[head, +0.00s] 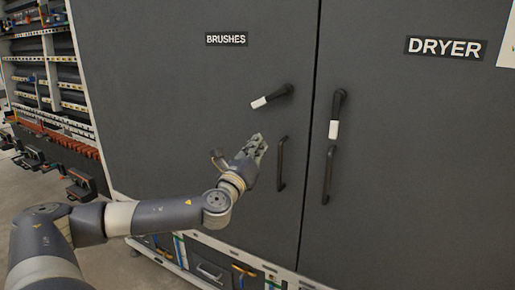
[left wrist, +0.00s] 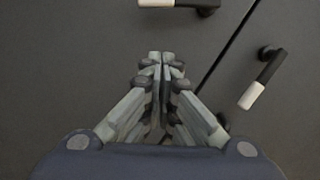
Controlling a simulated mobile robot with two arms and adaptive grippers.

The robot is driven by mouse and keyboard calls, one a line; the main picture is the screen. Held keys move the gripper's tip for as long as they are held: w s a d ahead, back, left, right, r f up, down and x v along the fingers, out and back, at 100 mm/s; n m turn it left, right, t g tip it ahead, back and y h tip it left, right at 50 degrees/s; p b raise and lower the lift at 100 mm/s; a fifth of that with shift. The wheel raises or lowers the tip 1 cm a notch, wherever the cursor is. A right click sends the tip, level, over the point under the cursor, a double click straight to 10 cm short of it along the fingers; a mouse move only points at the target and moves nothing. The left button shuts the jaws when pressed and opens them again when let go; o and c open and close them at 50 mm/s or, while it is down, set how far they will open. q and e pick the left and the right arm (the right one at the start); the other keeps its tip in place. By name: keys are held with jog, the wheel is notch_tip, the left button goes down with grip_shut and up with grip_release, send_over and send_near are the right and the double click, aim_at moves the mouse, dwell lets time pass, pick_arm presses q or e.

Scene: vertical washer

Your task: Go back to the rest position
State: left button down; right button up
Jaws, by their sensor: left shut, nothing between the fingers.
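My left arm comes in from the left in the head view. Its gripper (head: 258,143) is in front of the dark door marked BRUSHES (head: 160,80), just left of that door's lower pull handle (head: 281,165). In the left wrist view the left gripper (left wrist: 161,56) has its fingers together with nothing between them, pointing toward the dark door. I cannot tell whether the fingers touch the door. My right gripper is not in view.
The BRUSHES door has a white-tipped lever (head: 272,96), turned nearly sideways. The DRYER door (head: 410,150) has a white-tipped lever (head: 336,115), hanging downward, and a pull handle (head: 328,176). Both doors look closed. Shelving (head: 50,85) stands at the far left.

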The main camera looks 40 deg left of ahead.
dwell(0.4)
